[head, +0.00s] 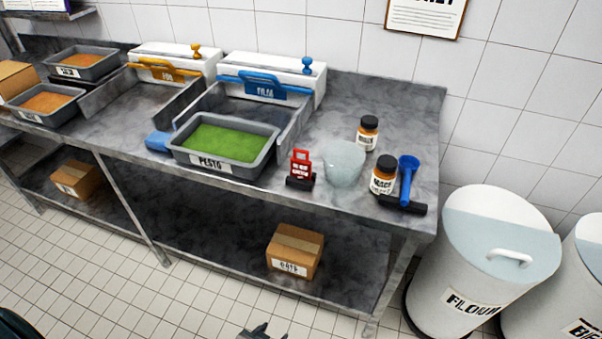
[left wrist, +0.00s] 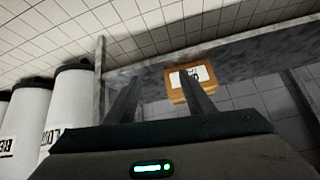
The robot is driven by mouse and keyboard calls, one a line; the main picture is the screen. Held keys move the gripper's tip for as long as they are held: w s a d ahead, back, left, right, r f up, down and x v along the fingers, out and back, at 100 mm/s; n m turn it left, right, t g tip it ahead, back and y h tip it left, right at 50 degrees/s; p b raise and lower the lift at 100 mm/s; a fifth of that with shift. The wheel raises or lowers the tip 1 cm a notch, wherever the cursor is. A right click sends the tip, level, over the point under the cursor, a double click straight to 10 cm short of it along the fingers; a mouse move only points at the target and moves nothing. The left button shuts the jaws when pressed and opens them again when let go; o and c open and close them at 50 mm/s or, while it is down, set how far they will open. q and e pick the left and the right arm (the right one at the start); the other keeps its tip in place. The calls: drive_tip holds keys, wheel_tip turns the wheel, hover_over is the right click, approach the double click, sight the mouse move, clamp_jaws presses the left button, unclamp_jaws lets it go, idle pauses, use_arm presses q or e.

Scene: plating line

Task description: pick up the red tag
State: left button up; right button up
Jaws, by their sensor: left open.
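The red tag (head: 301,164) stands upright in a small black base near the front edge of the steel table (head: 340,98). It is between the pesto tray (head: 240,163) and a clear glass bowl (head: 343,163). My left gripper (head: 262,332) shows at the bottom edge of the head view, low in front of the table and well away from the tag. In the left wrist view its two fingers (left wrist: 160,95) are apart with nothing between them. The tag is not seen in that view. My right gripper is not seen.
Two spice jars (head: 367,132) and a blue scoop (head: 408,178) on a black holder stand right of the bowl. A cardboard box (head: 295,252) sits on the lower shelf, also seen in the left wrist view (left wrist: 190,78). White flour bins (head: 490,260) stand at the right.

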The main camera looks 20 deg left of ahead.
sight(299, 165)
use_arm(q)
drive_tip(key=w+r+t+b, duration=0.15)
drive_tip(key=w+r, duration=0.25)
drive_tip(key=r, duration=0.7)
drive_tip(key=w+d+r+n+t, duration=0.1)
drive_tip(key=w+r+t, duration=0.25)
drive_tip(key=r, duration=0.85)
drive_tip(key=w+r+t+b, duration=0.15)
drive_tip(key=w+r, duration=0.35)
drive_tip(key=r, duration=0.6)
wheel_tip(299, 165, up, 14)
drive_tip(key=s+n+t, duration=0.1)
drive_tip(key=s+t, duration=0.1)
drive_tip(key=t, duration=0.1)
drive_tip(key=shift+s+a+f+b, duration=0.25)
drive_tip(key=shift+s+a+b, duration=0.05)
drive_tip(key=shift+a, duration=0.15)
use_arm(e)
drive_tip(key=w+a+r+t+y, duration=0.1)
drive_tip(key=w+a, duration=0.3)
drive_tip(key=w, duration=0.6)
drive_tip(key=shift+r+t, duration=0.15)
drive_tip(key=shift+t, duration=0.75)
use_arm(q)
drive_tip(key=shift+w, duration=0.1)
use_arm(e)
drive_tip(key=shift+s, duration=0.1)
